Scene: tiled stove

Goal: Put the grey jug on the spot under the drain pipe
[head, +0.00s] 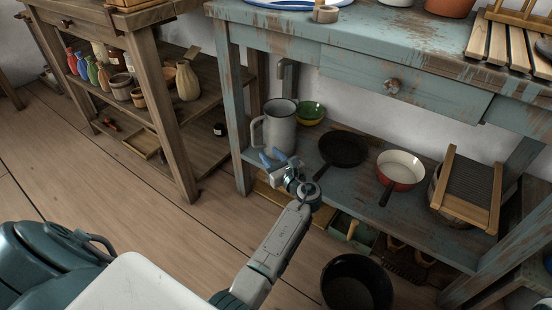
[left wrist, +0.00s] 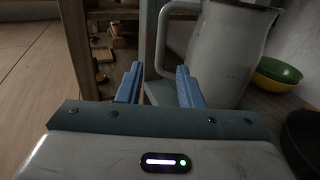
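The grey jug (head: 281,131) stands upright on the blue table's lower shelf, its handle facing left. The drain pipe (head: 287,76) comes down behind the jug; the spot under it is not clearly visible. My left gripper (head: 271,156) is in front of the jug, low near its handle, with blue fingers apart and empty. In the left wrist view the jug (left wrist: 232,52) fills the upper right, and its handle lies just beyond the open fingertips (left wrist: 160,67). I cannot tell whether the fingers touch it. My right gripper is not in view.
Green and yellow bowls (head: 310,112) stand right of the jug. A dark pan (head: 343,149), a red pan (head: 400,168) and a washboard (head: 468,188) share the shelf. The table's front left leg (head: 235,115) is close to the jug. A black bucket (head: 356,284) stands in front.

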